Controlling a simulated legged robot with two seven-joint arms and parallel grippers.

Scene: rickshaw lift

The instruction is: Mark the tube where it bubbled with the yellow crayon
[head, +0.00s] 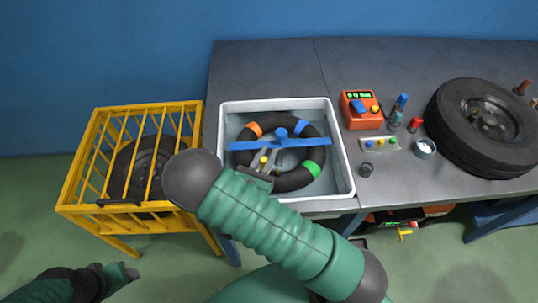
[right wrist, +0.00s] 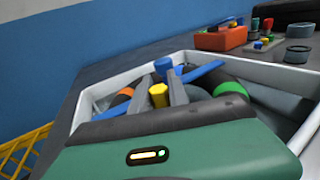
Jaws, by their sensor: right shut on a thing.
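The black tube (head: 243,152) lies as a ring in a white-rimmed basin and carries orange, blue and green bands. A blue bar (head: 310,144) with a round blue knob (head: 281,133) crosses over it. My right gripper (head: 263,167) is over the tube's near left part, shut on the yellow crayon (head: 264,160). The crayon shows as a yellow stub between the fingers in the right wrist view (right wrist: 158,95). I cannot tell whether its tip touches the tube, and no mark is visible. My left gripper (head: 120,274) hangs low at left, away from the basin; its jaw state is unclear.
The basin (head: 345,165) sits on a grey bench (head: 270,70). To its right are an orange box (head: 362,110), a small tray with coloured pieces (head: 381,143), a cup (head: 425,148) and a wheel (head: 480,125). A yellow cage (head: 85,150) holding a tyre stands left.

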